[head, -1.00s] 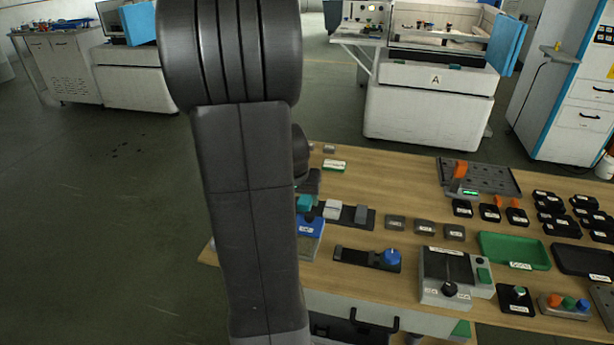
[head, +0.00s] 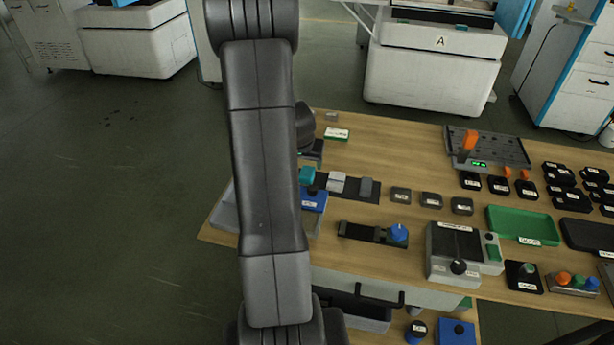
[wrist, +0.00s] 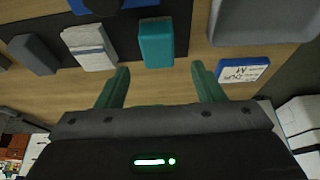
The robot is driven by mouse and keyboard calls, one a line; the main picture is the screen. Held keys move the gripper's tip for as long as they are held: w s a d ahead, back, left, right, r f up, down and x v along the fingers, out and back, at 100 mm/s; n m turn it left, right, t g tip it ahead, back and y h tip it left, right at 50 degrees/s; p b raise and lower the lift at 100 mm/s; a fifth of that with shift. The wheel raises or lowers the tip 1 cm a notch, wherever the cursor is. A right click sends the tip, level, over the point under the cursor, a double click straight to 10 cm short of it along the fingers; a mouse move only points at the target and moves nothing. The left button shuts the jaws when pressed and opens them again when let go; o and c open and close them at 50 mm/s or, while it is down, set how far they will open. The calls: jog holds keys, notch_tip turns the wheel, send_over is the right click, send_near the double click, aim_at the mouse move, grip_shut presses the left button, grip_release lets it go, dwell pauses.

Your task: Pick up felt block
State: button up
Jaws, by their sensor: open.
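Three small blocks sit in a row: a teal block (head: 307,175), a pale grey-white block (head: 337,182) and a dark grey block (head: 366,187). I cannot tell for sure which is the felt block. In the wrist view, the teal block (wrist: 156,43) lies just beyond and between my open fingertips, the pale block (wrist: 89,45) is left of it and the dark grey block (wrist: 33,54) is farther left. My gripper (wrist: 160,69) has two green fingers spread apart with nothing between them. In the head view my arm hides the gripper.
A dark mat (head: 352,193) lies under the pale and dark grey blocks. A grey tray (wrist: 262,22) and a blue-edged white label (wrist: 242,70) are right of the fingers in the wrist view. Farther right stand a blue-knobbed fixture (head: 397,233) and a green tray (head: 523,226).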

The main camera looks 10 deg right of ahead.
aim_at(307, 171)
jog(key=x, duration=0.2)
jog(key=s+x, duration=0.1)
jog(key=x, duration=0.1)
jog(key=shift+f, duration=0.3)
jog(key=shift+w+f+b, duration=0.3)
jog(key=shift+f, duration=0.2)
jog(key=c, duration=1.1)
